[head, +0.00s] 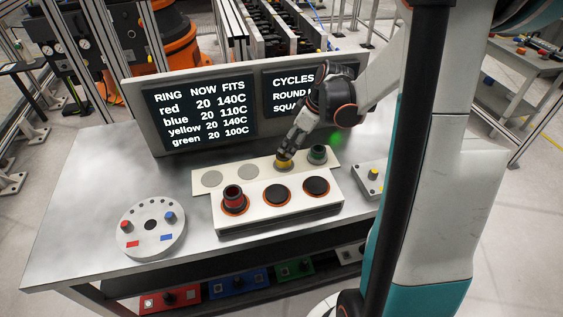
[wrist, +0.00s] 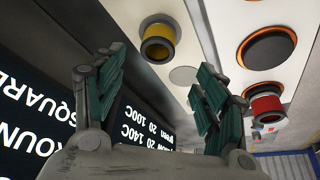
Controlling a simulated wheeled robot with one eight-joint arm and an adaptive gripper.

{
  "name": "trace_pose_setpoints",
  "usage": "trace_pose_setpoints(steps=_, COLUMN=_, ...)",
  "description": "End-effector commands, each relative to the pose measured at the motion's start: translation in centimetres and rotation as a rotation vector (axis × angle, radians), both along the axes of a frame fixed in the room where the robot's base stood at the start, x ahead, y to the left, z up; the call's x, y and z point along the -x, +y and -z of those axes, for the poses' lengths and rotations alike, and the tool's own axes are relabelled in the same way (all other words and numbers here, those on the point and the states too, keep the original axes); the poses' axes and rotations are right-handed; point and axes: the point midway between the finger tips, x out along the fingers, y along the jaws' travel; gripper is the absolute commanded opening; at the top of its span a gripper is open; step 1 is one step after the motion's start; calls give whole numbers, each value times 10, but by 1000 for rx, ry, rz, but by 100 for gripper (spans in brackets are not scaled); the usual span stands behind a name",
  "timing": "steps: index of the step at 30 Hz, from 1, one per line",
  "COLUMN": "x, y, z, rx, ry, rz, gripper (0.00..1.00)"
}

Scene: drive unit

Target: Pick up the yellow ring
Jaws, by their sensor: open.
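The yellow ring (head: 284,164) stands on a white strip on the table, between a bare grey disc and the green ring (head: 317,153). In the wrist view the yellow ring (wrist: 158,44) is whole, with a dark opening, beyond the fingertips. My gripper (head: 291,146) is just above and behind it in the head view. Its fingers are spread and empty in the wrist view (wrist: 163,85). The ring does not show between them, and I cannot tell the exact gap.
A white block (head: 278,218) in front has several dark round seats; the red ring (head: 233,198) is on its left one. A display panel (head: 198,112) stands close behind my gripper. A round white console (head: 151,228) is at left, and a small box (head: 369,182) at right.

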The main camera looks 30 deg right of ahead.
Motion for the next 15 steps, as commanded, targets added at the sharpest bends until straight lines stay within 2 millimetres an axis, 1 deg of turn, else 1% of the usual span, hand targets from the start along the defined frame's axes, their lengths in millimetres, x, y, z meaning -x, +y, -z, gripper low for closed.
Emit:
trace_pose_setpoints(steps=1, x=-4, y=2, z=12, rx=1, ry=0, rz=-2, gripper=66)
trace_pose_setpoints(steps=4, x=-9, y=5, z=26, rx=0, ry=0, rz=-1, gripper=66)
trace_pose_setpoints(steps=7, x=-12, y=8, z=34, rx=1, ry=-1, rz=0, gripper=66)
trace_pose_setpoints(steps=13, x=-15, y=9, z=42, rx=0, ry=0, rz=0, gripper=66)
trace_pose_setpoints(steps=15, x=-17, y=10, z=49, rx=0, ry=0, rz=-1, gripper=66)
